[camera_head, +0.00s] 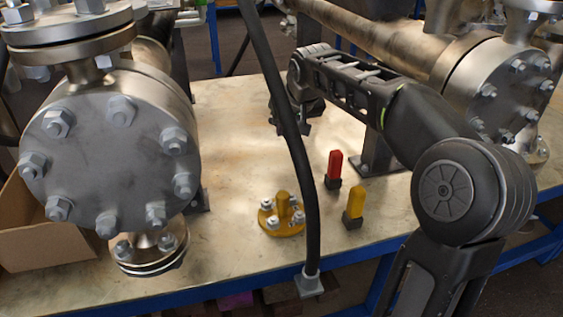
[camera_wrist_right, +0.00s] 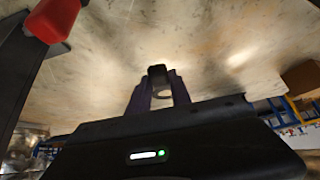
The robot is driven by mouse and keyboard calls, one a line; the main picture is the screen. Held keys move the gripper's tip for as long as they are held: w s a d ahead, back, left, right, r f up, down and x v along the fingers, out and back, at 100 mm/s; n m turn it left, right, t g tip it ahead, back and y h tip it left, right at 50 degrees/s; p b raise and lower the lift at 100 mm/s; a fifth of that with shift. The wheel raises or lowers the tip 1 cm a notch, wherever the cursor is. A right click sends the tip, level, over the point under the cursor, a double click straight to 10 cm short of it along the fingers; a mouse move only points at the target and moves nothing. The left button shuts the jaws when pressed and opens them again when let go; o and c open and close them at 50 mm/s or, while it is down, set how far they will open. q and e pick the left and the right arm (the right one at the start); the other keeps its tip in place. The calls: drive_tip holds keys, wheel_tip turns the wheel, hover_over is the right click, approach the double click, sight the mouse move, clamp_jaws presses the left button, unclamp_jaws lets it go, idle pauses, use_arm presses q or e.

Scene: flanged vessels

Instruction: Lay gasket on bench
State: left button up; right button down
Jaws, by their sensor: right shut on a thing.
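My right gripper (camera_head: 306,122) hangs over the back part of the bench (camera_head: 235,120), partly behind a black hose in the head view. In the right wrist view the fingers (camera_wrist_right: 158,88) are closed together, with a small grey curved edge between them. This edge looks like part of the gasket (camera_wrist_right: 162,94), mostly hidden by the fingers. The pale bench top (camera_wrist_right: 215,50) fills the view beyond the fingertips. I cannot tell whether the gasket touches the bench. My left gripper is not in view.
A bolted vessel (camera_head: 105,150) stands left, another (camera_head: 495,85) at back right. A yellow flanged piece (camera_head: 282,216), a red-capped piece (camera_head: 334,168) and a yellow-capped piece (camera_head: 353,208) stand on the bench. The black hose (camera_head: 285,110) crosses in front. A cardboard box (camera_head: 45,240) sits left.

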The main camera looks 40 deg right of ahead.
wheel_tip(320, 180, down, 5)
drive_tip(key=shift+b, duration=1.25)
wheel_tip(320, 180, down, 5)
drive_tip(key=shift+b, duration=1.15)
